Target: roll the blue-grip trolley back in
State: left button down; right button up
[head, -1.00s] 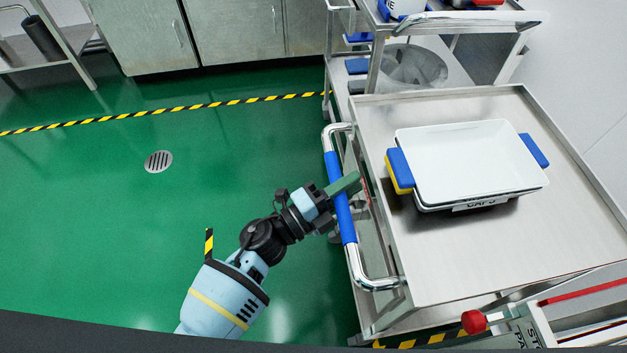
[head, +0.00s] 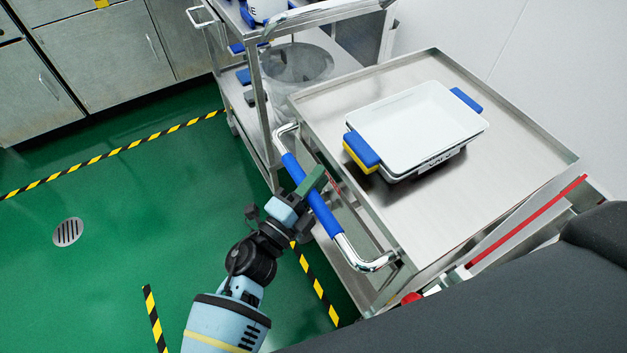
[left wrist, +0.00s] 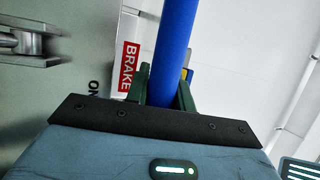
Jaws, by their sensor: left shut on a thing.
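The trolley (head: 440,205) is a steel cart with a flat top and a chrome push handle with a blue grip (head: 325,214) on its left side. My left gripper (head: 311,186) is shut on the blue grip, around its middle. In the left wrist view the blue grip (left wrist: 175,45) runs up from between the green fingers (left wrist: 167,95). A red BRAKE label (left wrist: 129,66) shows beside the grip there. A white tray (head: 420,125) with blue handles sits on the trolley top, over a yellow-handled one. My right gripper is not in view.
A wall (head: 530,70) is close on the right. Yellow-black tape (head: 120,157) crosses the green floor. Steel cabinets (head: 95,55) stand at the back left; floor around the drain (head: 68,232) is clear.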

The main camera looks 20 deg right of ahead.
pick_arm(q)
jog(key=shift+d+r, duration=0.1)
jog(key=shift+d, duration=0.1)
jog(key=c, duration=1.2)
grip_release()
jog(key=shift+d, duration=0.1)
jog(key=v, duration=0.8)
jog(key=shift+w, duration=0.1)
